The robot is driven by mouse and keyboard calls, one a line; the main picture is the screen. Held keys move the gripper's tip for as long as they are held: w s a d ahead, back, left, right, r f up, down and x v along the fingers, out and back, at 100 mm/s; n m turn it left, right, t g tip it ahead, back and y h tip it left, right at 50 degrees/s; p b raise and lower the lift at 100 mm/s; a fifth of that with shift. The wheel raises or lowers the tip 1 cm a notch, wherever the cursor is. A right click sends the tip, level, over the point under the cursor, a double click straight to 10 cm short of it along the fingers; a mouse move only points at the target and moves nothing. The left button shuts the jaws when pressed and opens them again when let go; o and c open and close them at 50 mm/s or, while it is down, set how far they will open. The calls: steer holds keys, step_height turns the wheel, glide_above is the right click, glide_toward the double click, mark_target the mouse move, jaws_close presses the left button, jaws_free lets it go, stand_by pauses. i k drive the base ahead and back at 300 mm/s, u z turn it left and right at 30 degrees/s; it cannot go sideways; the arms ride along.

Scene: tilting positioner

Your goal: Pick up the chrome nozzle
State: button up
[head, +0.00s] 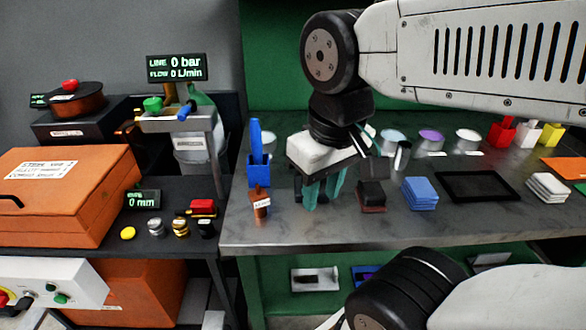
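A small silver, shiny cylindrical piece, which looks like the chrome nozzle (155,227), stands on the dark left bench. It is between a yellow disc (128,233) and a brass-coloured piece (180,228). My gripper (322,193) hangs over the grey metal table, well to the right of the silver piece. Its two teal fingers point down and stand apart, and I see nothing held between them. The gripper body hides part of the table behind it.
A black piece (206,229) and a red block (203,208) stand near the brass one. An amber bottle (260,205) and blue holder (258,170) stand on the metal table's left side. Blue cloths (420,194) lie right of my gripper.

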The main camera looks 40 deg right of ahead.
mark_target(404, 149)
steer(key=z, duration=1.35)
